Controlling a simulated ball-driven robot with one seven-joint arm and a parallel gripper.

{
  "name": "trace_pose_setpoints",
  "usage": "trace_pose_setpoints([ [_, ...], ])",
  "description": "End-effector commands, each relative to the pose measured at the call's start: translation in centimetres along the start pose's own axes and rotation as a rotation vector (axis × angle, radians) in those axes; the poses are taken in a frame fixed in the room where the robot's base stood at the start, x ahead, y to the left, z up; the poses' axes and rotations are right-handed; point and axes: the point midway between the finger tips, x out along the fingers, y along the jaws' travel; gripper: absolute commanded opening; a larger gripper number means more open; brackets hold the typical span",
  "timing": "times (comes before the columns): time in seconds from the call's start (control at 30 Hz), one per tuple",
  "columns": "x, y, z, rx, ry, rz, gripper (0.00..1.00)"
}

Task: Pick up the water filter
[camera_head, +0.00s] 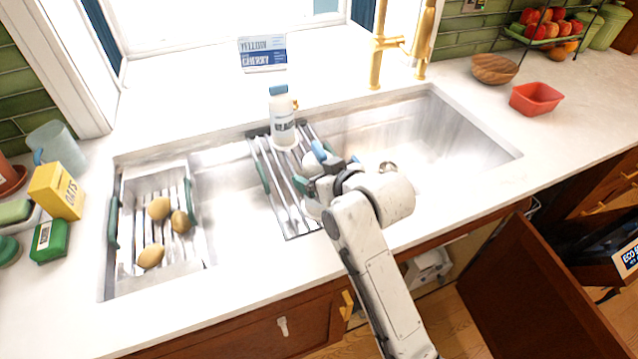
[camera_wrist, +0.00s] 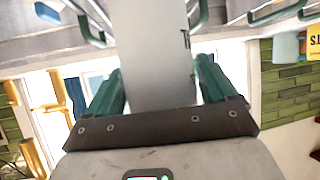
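A white bottle with a blue cap (camera_head: 282,118), which I take to be the water filter, stands upright at the back of the drying rack over the sink. My gripper (camera_head: 318,172) is low over the right part of that rack, in front and to the right of the bottle. A small white and blue item (camera_head: 316,151) shows beside my fingers, mostly hidden. In the wrist view, my green fingers (camera_wrist: 158,85) are spread apart. A pale object with dark lettering (camera_wrist: 153,50) lies between or beyond them. I cannot tell whether they touch it.
The metal drying rack (camera_head: 262,165) spans the sink. A second rack (camera_head: 133,205) on the left holds potatoes. A gold faucet (camera_head: 378,50) stands behind the sink. A red bowl (camera_head: 536,98) sits right, a yellow oats box (camera_head: 57,190) left. A cabinet door (camera_head: 530,290) hangs open.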

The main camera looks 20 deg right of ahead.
Motion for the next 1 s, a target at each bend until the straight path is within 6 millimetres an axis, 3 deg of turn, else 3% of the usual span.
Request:
trace_pose_setpoints([
  [0.07,-0.01,0.0,0.01,0.0,0.0,0.0,0.77],
  [0.67,-0.07,0.02,-0.15,0.0,0.003,0.0,0.2],
  [1.0,-0.42,0.02,-0.89,-0.001,0.005,0.001,0.2],
])
